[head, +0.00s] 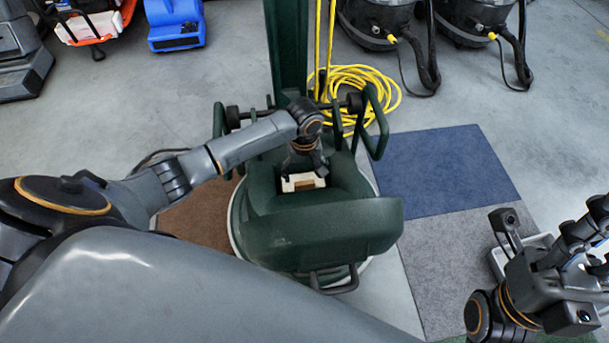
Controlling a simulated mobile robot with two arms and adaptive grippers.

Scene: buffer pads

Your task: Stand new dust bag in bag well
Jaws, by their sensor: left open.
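The dust bag (304,184) shows as a small cream and tan block in the recess of a dark green floor machine. This recess, the bag well (325,186), is open at the top and lies in the middle of the machine. My left gripper (304,172) points down into the well at the bag's far edge. It is open, with its fingers at the bag; whether they touch it cannot be told. The bag's lower part is hidden in the well.
The green machine (330,235) has a tall column and side handles. A coiled yellow cable (365,85) lies behind it. Blue (445,170) and grey (455,260) pads lie to the right, a brown pad (200,215) to the left. Black vacuums (380,20) stand at the back.

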